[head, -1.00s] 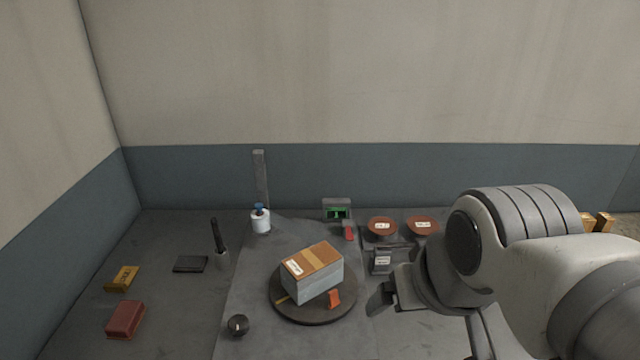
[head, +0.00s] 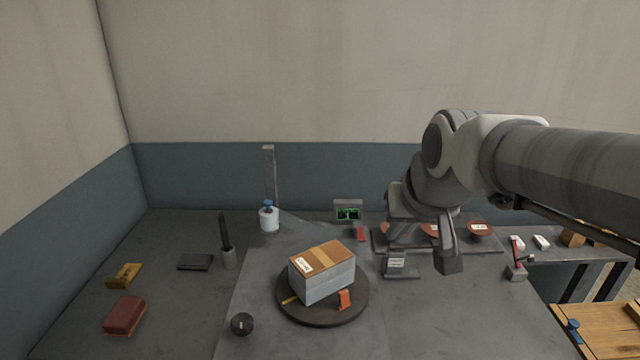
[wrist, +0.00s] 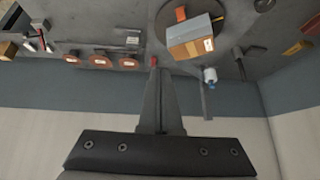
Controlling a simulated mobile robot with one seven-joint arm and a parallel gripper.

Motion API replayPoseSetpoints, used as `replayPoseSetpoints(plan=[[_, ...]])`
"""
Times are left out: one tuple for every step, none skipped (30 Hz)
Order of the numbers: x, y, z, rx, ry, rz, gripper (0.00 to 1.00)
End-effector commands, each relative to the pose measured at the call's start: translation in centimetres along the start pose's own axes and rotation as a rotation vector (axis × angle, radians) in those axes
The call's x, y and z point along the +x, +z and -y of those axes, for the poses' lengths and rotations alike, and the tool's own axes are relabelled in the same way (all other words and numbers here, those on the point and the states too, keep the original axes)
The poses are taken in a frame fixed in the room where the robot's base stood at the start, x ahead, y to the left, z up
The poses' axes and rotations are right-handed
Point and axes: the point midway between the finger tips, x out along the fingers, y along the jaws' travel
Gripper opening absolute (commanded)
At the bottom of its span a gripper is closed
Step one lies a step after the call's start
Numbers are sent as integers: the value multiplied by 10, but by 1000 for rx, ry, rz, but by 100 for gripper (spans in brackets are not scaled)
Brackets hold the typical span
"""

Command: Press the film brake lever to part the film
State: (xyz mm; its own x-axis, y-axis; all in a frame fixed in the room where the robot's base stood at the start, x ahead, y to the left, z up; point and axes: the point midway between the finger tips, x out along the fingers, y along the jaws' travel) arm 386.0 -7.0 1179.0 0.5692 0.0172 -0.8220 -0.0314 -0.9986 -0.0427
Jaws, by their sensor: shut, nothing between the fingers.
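My gripper (head: 449,262) is shut and empty, held above the right part of the grey bench; its fingers also show in the wrist view (wrist: 154,90). A white film roll with a blue top (head: 269,217) stands by a grey mast (head: 269,175) at the back, well left of my gripper. The roll also shows in the wrist view (wrist: 210,76). A taped box (head: 325,275) sits on a dark turntable (head: 322,318). A small red lever on a grey block (head: 516,270) stands right of my gripper. I cannot tell which part is the film brake lever.
A green-lit display (head: 347,212) and a red piece (head: 361,234) are at the back. Brown round dishes (head: 480,229) stand behind my gripper. A dark upright handle (head: 224,235), a red block (head: 125,315) and a yellow block (head: 124,275) are at left.

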Motion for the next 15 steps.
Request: replayPoseSetpoints(plan=[[22, -6, -1, 3, 1, -7, 0], [30, -12, -1, 6, 3, -15, 0], [42, -20, -2, 9, 5, -25, 0], [50, -26, -2, 11, 7, -33, 0], [59, -32, -3, 13, 9, -41, 0], [71, -40, -3, 15, 11, -51, 0], [80, -45, -4, 16, 13, -59, 0], [89, -51, -4, 17, 16, -66, 0], [102, -58, -5, 18, 20, -76, 0], [111, -63, -5, 19, 23, -84, 0], [121, -68, -6, 19, 26, -93, 0], [134, -74, -6, 19, 30, -102, 0], [143, -79, -6, 19, 33, -111, 0], [152, -83, -6, 19, 36, -117, 0], [164, -89, -7, 19, 41, -127, 0]])
